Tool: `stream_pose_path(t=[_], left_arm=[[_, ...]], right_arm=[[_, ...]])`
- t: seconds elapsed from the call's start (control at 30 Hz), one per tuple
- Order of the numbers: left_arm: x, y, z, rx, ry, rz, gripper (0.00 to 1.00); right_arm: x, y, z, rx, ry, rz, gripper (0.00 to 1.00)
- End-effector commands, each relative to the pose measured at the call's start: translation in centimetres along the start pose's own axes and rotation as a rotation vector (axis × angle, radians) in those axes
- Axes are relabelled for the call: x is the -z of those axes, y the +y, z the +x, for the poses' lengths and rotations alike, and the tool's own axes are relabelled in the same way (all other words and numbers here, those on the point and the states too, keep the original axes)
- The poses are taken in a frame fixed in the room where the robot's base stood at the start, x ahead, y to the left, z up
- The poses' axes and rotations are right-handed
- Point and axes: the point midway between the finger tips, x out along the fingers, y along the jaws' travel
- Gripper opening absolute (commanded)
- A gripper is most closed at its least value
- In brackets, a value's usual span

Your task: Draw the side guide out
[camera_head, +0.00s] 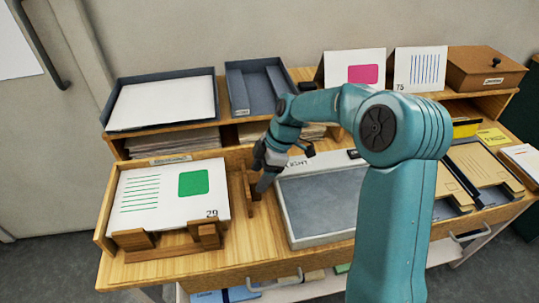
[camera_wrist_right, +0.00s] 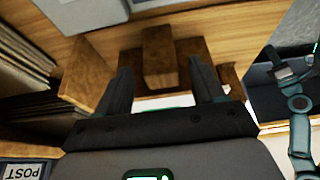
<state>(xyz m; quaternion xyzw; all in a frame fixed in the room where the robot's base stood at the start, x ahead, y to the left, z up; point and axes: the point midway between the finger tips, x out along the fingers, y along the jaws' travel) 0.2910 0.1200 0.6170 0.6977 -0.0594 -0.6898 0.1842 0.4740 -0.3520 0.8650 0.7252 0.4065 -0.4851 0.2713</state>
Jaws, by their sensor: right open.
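The side guide (camera_head: 249,191) is a small upright wooden piece to the right of the white sheet marked 29 (camera_head: 174,195). In the right wrist view a wooden block (camera_wrist_right: 158,55), which looks like the guide, stands between my fingers. My right gripper (camera_head: 264,184) points down at the guide. Its fingers are apart in the wrist view (camera_wrist_right: 160,85), with gaps visible beside the block. Whether either finger touches it I cannot tell. Part of another teal arm of mine (camera_wrist_right: 298,103) shows at the right of the wrist view, its jaws too small to read.
A grey-lined shallow tray (camera_head: 283,213) lies right of the guide. Wooden stops (camera_head: 135,240) stand at the sheet's front edge. A shelf with paper stacks (camera_head: 171,142) and dark trays (camera_head: 160,76) rises behind. Brown envelopes (camera_head: 478,164) lie at the right.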

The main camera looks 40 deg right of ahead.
Motion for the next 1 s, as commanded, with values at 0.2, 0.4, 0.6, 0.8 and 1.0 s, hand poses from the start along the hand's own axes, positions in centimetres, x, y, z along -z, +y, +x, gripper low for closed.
stream_pose_path(t=[0.2, 0.4, 0.6, 0.8, 1.0], left_arm=[[0.0, 0.1, -0.3, 0.0, 0.0, 0.0, 0.0], [0.0, 0.2, -0.6, 0.0, 0.0, 0.0, 0.0], [0.0, 0.3, -1.0, 0.0, 0.0, 0.0, 0.0], [0.0, 0.4, -1.1, 0.0, 0.0, 0.0, 0.0], [0.0, 0.4, -1.0, 0.0, 0.0, 0.0, 0.0]], right_arm=[[0.0, 0.1, -5.3, -0.009, 0.0, 0.001, 0.68], [0.0, 0.0, -10.6, -0.008, 0.0, 0.001, 0.68], [-0.1, 0.0, -14.2, -0.006, 0.0, 0.001, 0.68], [-0.1, 0.0, -15.4, -0.003, -0.001, 0.001, 0.68], [-0.1, 0.0, -15.4, -0.003, -0.001, 0.0, 0.68]])
